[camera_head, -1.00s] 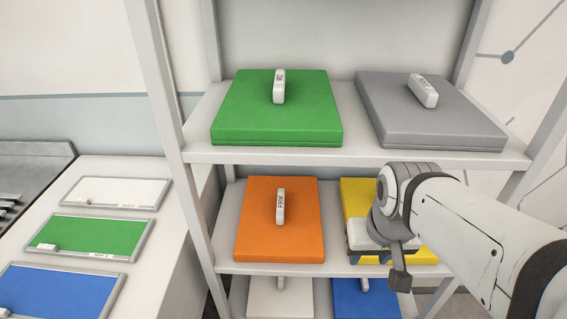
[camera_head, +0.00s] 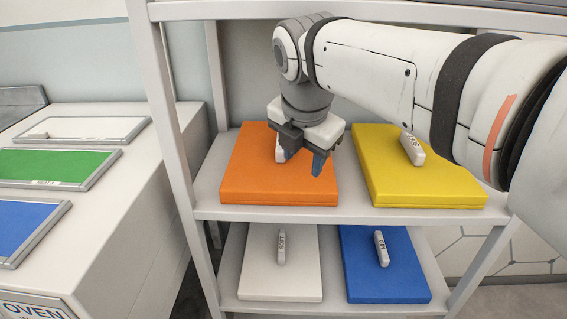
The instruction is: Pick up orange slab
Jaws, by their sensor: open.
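The orange slab (camera_head: 262,185) lies flat on the left of the shelf level at mid-height. Its white upright handle (camera_head: 280,150) is mostly hidden behind my gripper. My gripper (camera_head: 303,165) is open and points down over the slab, with its fingers around or just in front of the handle. I cannot tell whether they touch it.
A yellow slab (camera_head: 400,180) with a white handle lies to the right on the same shelf (camera_head: 350,211). White (camera_head: 250,265) and blue (camera_head: 365,270) slabs lie on the level below. Rack posts stand at both sides. Framed coloured trays (camera_head: 60,165) sit on a counter at left.

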